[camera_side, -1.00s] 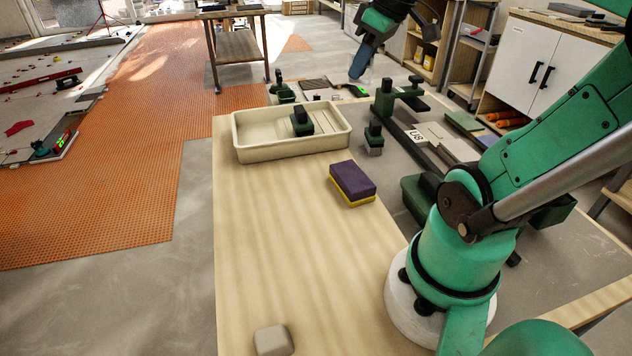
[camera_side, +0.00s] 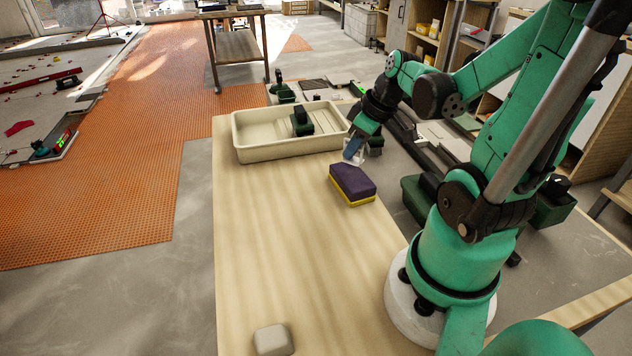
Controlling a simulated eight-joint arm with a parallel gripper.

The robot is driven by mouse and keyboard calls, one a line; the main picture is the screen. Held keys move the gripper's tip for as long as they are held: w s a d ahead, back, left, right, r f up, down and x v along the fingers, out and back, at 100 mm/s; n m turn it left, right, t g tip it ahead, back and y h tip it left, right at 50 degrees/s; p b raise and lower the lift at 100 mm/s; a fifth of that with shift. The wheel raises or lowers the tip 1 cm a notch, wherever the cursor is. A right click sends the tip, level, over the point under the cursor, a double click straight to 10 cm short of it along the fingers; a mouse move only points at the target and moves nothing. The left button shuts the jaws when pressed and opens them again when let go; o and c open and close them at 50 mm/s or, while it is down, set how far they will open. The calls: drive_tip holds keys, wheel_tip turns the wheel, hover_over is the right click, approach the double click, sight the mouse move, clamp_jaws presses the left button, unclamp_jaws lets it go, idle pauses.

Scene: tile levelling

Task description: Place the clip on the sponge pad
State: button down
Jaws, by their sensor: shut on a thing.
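The sponge pad (camera_side: 352,184), purple on top with a yellow lower layer, lies on the wooden board just right of its middle. My gripper (camera_side: 354,151) points down just behind the pad, between it and the cream tray's right front corner. It is shut on a small pale piece that seems to be the clip (camera_side: 359,159). The clip is mostly hidden by the blue-grey fingers, so its shape and tilt are unclear. The clip appears beyond the pad's far edge, not on its top; its height above the board is hard to tell.
The cream tray (camera_side: 290,155) stands at the board's far end with a dark green tool (camera_side: 302,123) in it. Another small green tool (camera_side: 376,144) is close to the right of my gripper. A beige block (camera_side: 272,340) lies at the near edge. The board's middle (camera_side: 280,240) is clear.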

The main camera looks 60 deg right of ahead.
sight(352, 160)
drive_tip(key=shift+f, duration=1.65)
drive_tip(key=shift+f, duration=0.1)
drive_tip(key=c, duration=1)
unclamp_jaws()
drive_tip(key=shift+o, duration=0.2)
drive_tip(key=shift+v, duration=6.05)
drive_tip(key=w+a+f+t, duration=0.1)
drive_tip(key=w+a, duration=0.4)
drive_tip(key=a, duration=0.3)
drive_tip(key=w+a+t, duration=0.1)
drive_tip(key=w+a, duration=0.3)
drive_tip(key=a, duration=0.3)
drive_tip(key=shift+w+a+f+t, duration=0.35)
drive_tip(key=shift+f+t, duration=0.05)
